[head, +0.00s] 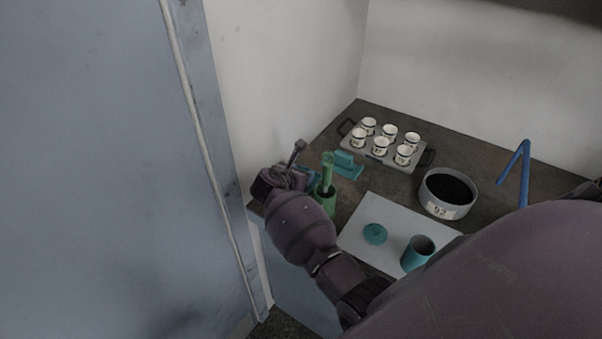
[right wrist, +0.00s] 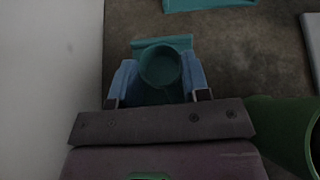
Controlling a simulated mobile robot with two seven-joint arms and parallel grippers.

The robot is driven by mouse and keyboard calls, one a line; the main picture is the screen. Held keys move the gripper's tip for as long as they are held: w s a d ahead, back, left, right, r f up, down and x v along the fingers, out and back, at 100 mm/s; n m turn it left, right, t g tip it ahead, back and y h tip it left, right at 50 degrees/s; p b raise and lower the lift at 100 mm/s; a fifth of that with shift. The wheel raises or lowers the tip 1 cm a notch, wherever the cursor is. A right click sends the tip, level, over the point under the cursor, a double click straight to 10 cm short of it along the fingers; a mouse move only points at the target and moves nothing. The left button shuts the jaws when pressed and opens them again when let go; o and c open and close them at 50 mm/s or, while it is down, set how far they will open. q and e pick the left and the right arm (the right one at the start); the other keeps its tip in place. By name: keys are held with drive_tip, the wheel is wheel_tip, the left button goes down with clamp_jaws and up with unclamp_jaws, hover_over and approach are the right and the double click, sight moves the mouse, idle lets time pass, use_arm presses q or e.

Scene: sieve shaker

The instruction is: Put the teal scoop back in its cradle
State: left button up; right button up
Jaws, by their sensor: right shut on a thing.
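My right gripper (right wrist: 160,92) is shut on the teal scoop (right wrist: 161,66), whose round bowl shows between the blue fingertips in the right wrist view. A flat teal piece (right wrist: 168,43) shows just behind the bowl; I cannot tell whether it is the cradle or whether the scoop touches it. In the head view the right gripper (head: 297,176) is at the table's left end, with the scoop mostly hidden. A teal block on a flat base (head: 346,166) stands a little to its right; its edge also shows in the right wrist view (right wrist: 208,4). My left gripper is out of view.
A green cup (head: 325,204) with a green-handled tool stands close beside the gripper, also in the right wrist view (right wrist: 282,130). A tray of white cups (head: 421,157), a dark-filled bowl (head: 444,210), a teal lid (head: 374,234) and a teal jar (head: 413,260) lie further right. A wall is close left.

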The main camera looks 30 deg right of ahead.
drive_tip(key=o, duration=1)
drive_tip(key=shift+s+a+r, duration=0.1)
drive_tip(key=shift+a+r, duration=0.05)
drive_tip(key=shift+a, duration=0.1)
drive_tip(key=p+v, duration=0.1)
drive_tip(key=v, duration=0.8)
drive_tip(key=shift+r+p, duration=0.1)
drive_tip(key=shift+p, duration=0.3)
drive_tip(key=shift+s+a+r, duration=0.2)
drive_tip(key=shift+a+r, duration=0.05)
drive_tip(key=shift+a, duration=0.2)
